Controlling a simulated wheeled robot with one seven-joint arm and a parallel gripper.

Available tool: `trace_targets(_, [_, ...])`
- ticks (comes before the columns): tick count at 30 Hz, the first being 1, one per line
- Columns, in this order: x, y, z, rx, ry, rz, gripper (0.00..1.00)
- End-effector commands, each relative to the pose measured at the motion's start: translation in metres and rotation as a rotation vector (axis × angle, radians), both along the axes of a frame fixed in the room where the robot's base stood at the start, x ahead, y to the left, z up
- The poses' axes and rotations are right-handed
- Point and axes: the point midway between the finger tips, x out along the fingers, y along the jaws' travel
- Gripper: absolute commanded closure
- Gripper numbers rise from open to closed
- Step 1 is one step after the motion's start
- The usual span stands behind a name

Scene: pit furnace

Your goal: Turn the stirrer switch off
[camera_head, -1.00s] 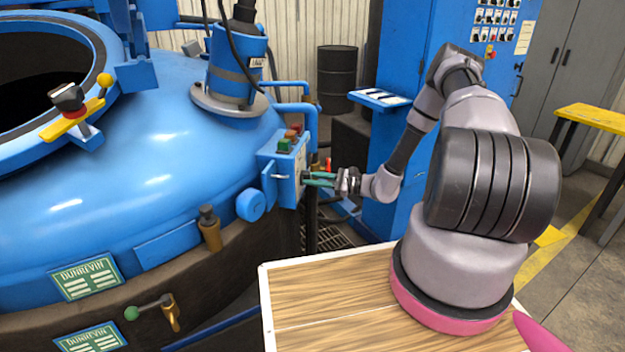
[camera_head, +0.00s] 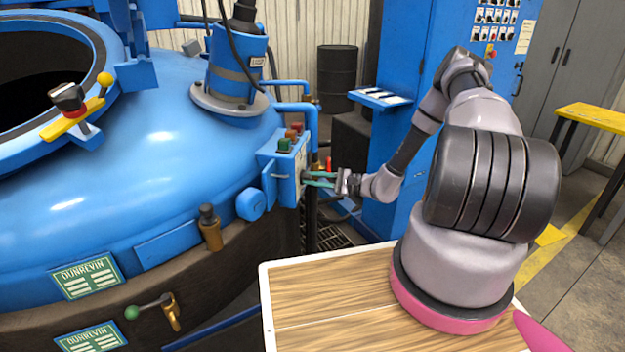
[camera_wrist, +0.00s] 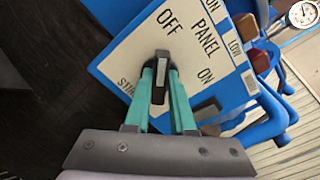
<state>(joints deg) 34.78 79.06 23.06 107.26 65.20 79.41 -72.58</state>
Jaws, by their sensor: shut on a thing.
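The stirrer switch (camera_wrist: 160,78) is a black bar knob with a pale mark on a cream panel face (camera_wrist: 125,52). My gripper (camera_wrist: 161,82) is shut on it, with a teal finger on each side. The knob lies nearly upright in the wrist view, its upper end towards the word OFF; ON is to its right. The label by the knob is partly hidden by a finger and reads "STIR". In the head view my gripper (camera_head: 312,180) reaches the right face of the blue control box (camera_head: 280,171); the knob is mostly hidden there.
The large blue furnace (camera_head: 130,190) stands to the left. Blue pipes (camera_head: 293,107) run behind the box. A blue cabinet (camera_head: 425,60) with a small shelf (camera_head: 380,98) is behind my arm.

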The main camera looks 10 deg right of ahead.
Motion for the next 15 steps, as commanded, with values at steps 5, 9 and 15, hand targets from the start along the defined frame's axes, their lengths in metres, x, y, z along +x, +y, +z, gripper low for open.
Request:
trace_targets(5, [-0.0005, -0.001, -0.0008, -0.003, 0.0, 0.0, 0.66])
trace_targets(9, [-0.0003, -0.0008, -0.0006, -0.001, 0.001, 0.0, 0.47])
trace_targets(15, [-0.0003, -0.0005, -0.0004, -0.001, 0.001, 0.0, 0.47])
